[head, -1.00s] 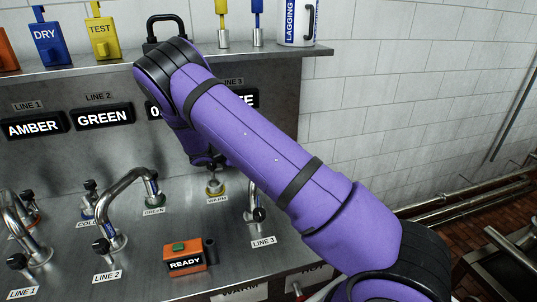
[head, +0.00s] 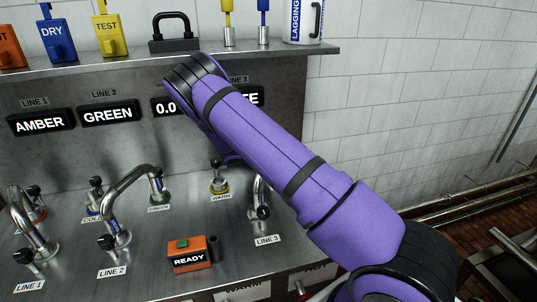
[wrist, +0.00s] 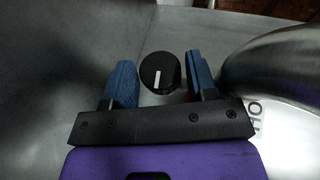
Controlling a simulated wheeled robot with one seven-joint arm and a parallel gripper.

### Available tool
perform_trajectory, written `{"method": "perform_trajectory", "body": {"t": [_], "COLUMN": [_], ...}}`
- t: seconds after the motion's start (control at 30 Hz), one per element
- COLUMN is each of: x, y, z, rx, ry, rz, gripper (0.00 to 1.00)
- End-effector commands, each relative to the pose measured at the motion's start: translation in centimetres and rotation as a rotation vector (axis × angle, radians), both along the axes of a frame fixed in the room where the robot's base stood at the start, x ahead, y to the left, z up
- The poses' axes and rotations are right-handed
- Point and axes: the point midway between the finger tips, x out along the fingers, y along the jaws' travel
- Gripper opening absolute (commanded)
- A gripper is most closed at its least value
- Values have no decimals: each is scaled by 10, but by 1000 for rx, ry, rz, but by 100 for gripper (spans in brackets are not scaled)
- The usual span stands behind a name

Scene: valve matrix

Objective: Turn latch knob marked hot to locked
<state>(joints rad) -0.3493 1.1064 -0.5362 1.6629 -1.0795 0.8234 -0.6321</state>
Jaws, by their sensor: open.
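A round black knob (wrist: 160,70) with a white pointer line shows in the wrist view, between the two blue fingers of my gripper (wrist: 161,82). The fingers are open, one on each side of it, with a gap to both. The white line points roughly down in the picture, towards my palm. In the head view my purple arm hides the gripper and this knob.
The thick metal pipe (wrist: 275,68) curves close to the right finger. In the head view, curved pipes with black knobs (head: 108,241), a warm-marked fitting (head: 218,178) and an orange READY box (head: 191,255) stand on the steel bench (head: 150,280). A shelf with padlocks and tags runs behind.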

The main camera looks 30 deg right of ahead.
Motion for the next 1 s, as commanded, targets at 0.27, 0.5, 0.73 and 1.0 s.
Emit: {"method": "perform_trajectory", "body": {"t": [0.27, 0.5, 0.73, 1.0], "x": [0, 2, 2, 2], "y": [0, -1, 0, 0], "z": [0, 0, 1, 0], "rx": [0, -1, 0, 0], "ry": [-1, -3, 0, 0], "rz": [-1, -104, -132, -131], "gripper": [18, 18, 18, 52]}}
